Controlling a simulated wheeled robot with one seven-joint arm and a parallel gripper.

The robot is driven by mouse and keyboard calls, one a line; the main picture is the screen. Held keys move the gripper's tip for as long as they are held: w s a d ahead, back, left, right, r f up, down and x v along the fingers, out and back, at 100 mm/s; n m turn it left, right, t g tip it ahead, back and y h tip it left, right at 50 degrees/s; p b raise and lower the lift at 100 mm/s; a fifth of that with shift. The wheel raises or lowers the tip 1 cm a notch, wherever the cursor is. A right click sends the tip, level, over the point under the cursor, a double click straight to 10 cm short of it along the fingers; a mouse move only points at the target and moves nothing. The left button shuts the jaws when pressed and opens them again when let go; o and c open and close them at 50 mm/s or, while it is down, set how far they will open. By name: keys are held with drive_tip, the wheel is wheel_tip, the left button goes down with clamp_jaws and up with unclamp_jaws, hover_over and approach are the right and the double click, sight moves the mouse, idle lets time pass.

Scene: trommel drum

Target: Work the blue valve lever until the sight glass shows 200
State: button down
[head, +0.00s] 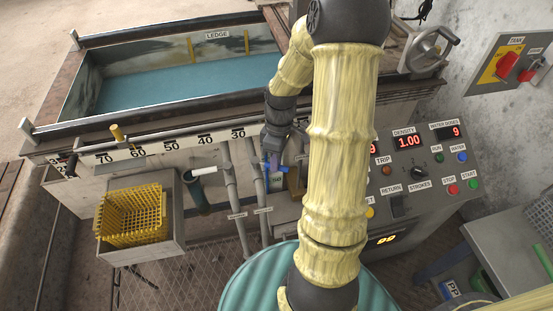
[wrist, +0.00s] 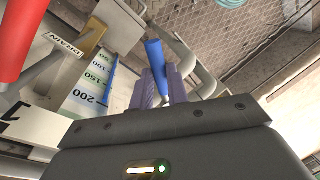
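The blue valve lever (wrist: 155,58) stands between the two purple fingers of my gripper (wrist: 162,84) in the wrist view. The fingers look closed on it, one on each side. In the head view my gripper (head: 272,153) is low at the tank's front, and the blue lever (head: 270,168) shows just below it, partly covered. The sight glass scale (wrist: 92,78) reads 50, 100, 150 and 200 in the wrist view. A blue strip runs along its marks to about the 200 mark; its exact top is hard to read. In the head view the scale (head: 277,180) is too small to read.
A red handle (wrist: 18,38) and a DRAIN plate (wrist: 68,43) are close by the scale. Pipes (head: 231,175) stand left of my gripper. A yellow basket (head: 130,215) sits farther left. The control panel (head: 415,165) is at right, with DENSITY showing 1.00.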

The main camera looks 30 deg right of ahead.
drive_tip(key=shift+w+r+n+p, duration=0.15)
drive_tip(key=shift+n+p, duration=0.15)
drive_tip(key=shift+p, duration=0.45)
drive_tip(key=shift+w+d+n+g+h+p, duration=0.2)
drive_tip(key=shift+w+n+p, duration=0.3)
drive_tip(key=shift+n+p, duration=0.9)
drive_tip(key=shift+w+d+n+g+h+p, duration=0.15)
drive_tip(key=shift+w+d+n+p, duration=0.35)
drive_tip(key=shift+p, duration=1.65)
drive_tip(key=shift+w+d+n+g+h+p, duration=0.15)
drive_tip(key=shift+w+n+p, duration=0.3)
drive_tip(key=shift+n+p, duration=1)
drive_tip(key=shift+m+p, duration=0.3)
drive_tip(key=shift+m, duration=0.05)
drive_tip(key=c, duration=1.4)
unclamp_jaws()
drive_tip(key=shift+o, duration=0.2)
